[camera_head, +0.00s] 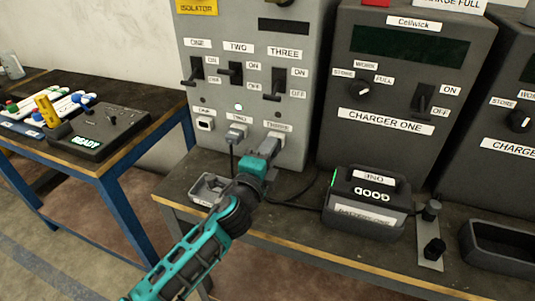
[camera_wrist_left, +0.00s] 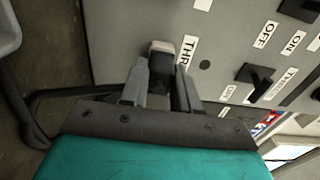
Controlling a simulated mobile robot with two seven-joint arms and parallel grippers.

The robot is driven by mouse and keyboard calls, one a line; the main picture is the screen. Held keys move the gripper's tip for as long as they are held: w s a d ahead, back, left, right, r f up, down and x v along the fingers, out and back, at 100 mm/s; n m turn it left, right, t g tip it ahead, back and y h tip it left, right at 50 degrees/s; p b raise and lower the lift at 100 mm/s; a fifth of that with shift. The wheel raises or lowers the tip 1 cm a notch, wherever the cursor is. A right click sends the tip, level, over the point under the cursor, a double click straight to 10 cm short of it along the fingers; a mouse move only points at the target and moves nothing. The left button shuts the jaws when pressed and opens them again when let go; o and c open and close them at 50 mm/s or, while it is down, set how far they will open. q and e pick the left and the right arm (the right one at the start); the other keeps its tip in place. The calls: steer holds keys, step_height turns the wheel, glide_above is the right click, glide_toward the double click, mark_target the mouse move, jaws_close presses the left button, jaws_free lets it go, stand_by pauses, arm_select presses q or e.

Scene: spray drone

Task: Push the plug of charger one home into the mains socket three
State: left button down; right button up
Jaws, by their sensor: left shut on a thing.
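The grey isolator panel (camera_head: 225,85) carries a row of mains sockets labelled one, two and three. My left gripper (camera_head: 265,153) is at the socket under the label THREE (camera_head: 278,128), its fingers pointing at the panel. It is shut on the dark plug (camera_wrist_left: 160,65), which sits between the two fingers (camera_wrist_left: 160,88) in the left wrist view. The plug's front is at the socket; I cannot tell how deep it sits. Charger one (camera_head: 395,85) stands to the right of the panel. My right gripper is not in view.
Another plug (camera_head: 236,132) is in socket two, close left of my gripper; socket one (camera_head: 205,124) is empty. A grey tray (camera_head: 208,188) and a black battery (camera_head: 365,200) stand on the bench. A dark cable (camera_head: 290,203) lies between my gripper and the battery.

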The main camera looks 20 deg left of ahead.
arm_select(q)
steer(key=shift+w, duration=0.45)
steer(key=c, duration=0.8)
jaws_free()
steer(key=shift+o, duration=0.2)
steer(key=s, duration=0.8)
steer(key=s+a, duration=0.1)
steer(key=s, duration=0.3)
steer(key=shift+s+b, duration=0.3)
steer(key=shift+s, duration=0.2)
